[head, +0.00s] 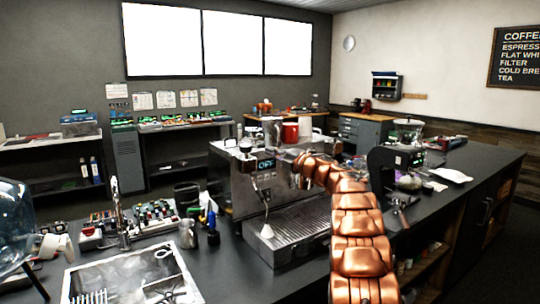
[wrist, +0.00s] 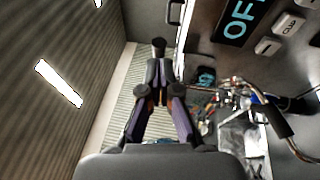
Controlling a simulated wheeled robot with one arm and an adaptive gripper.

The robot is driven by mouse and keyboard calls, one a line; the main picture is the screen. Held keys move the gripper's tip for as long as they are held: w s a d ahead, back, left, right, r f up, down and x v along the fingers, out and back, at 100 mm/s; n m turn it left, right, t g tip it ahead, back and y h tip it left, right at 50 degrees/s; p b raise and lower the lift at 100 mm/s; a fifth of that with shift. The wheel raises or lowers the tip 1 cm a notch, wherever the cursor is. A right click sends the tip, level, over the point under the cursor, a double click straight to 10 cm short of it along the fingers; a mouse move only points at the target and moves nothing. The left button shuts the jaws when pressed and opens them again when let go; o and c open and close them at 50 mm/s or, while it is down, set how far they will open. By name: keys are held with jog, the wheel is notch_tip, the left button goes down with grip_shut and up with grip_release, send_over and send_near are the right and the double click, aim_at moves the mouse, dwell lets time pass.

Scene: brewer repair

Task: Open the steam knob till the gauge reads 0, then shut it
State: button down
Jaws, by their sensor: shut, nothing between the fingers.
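The espresso machine (head: 290,205) stands on the counter, with a lit display (head: 266,164) on its front. In the wrist view the display (wrist: 240,20) reads "OF", cut off by the frame edge. The steam wand (wrist: 278,118) shows at right in the wrist view. My gripper (wrist: 158,68) is shut and empty, beside the machine's panel. A dark round-ended piece at its tips is unclear. No readable gauge shows.
A black grinder (head: 392,165) stands at right. My copper arm crosses in front of the machine's right side. Red and metal cups (head: 290,132) stand on top.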

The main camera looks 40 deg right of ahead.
jog(key=s+d+f+b, duration=0.2)
jog(key=s+d, duration=0.3)
jog(key=s, duration=0.5)
jog(key=shift+d+b, duration=0.25)
jog(key=shift+b, duration=0.55)
jog(key=shift+s, duration=0.1)
